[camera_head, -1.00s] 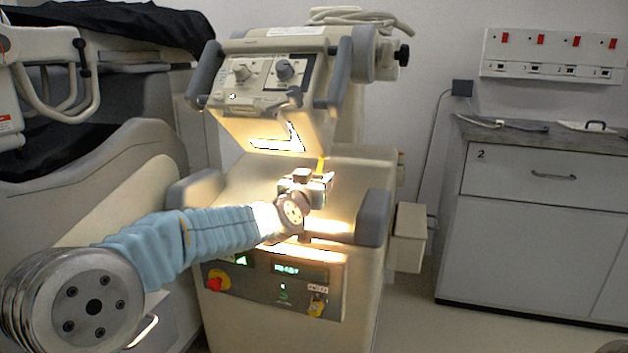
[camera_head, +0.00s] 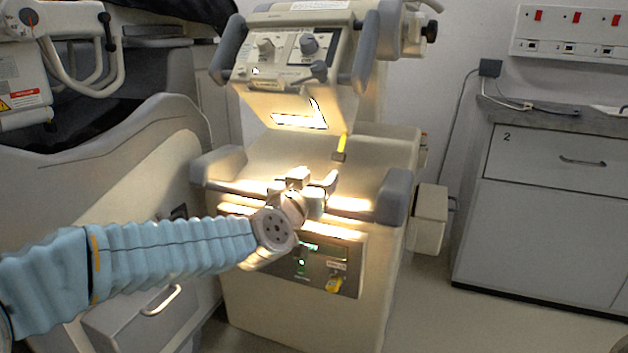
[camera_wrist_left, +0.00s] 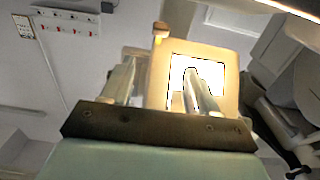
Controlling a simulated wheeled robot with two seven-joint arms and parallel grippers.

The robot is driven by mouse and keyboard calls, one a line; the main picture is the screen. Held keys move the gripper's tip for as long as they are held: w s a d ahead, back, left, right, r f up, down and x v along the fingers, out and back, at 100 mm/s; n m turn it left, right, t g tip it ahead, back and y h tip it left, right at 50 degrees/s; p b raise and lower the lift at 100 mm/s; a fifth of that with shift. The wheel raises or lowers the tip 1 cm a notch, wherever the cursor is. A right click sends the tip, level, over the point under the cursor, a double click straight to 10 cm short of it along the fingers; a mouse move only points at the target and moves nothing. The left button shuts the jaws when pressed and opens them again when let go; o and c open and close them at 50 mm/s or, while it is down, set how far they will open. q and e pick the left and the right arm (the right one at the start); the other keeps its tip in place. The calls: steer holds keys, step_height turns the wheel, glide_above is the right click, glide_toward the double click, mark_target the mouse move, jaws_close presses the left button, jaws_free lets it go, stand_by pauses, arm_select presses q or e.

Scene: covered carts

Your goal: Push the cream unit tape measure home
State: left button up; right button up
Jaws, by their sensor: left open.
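The tape measure (camera_head: 342,147) shows in the head view as a short yellow strip with a dark grey end piece, hanging below the lit head of the cream unit (camera_head: 270,160). My left gripper (camera_head: 314,184) is open, with its fingers apart and nothing seen between them. It is over the front of the unit's bed, lower and to the left of the tape end, with a visible gap. In the left wrist view both fingers (camera_wrist_left: 157,82) point at the cream head with its bright window. I cannot make out the tape clearly there. My right gripper is not in view.
The unit's grey side bumpers (camera_head: 395,195) flank the bed. A control panel (camera_head: 325,270) is below my gripper. A second cream machine with a dark cover (camera_head: 160,70) stands left. A cabinet (camera_head: 560,190) stands right, with clear floor before it.

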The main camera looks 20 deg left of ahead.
arm_select(q)
steer(key=shift+s, duration=0.3)
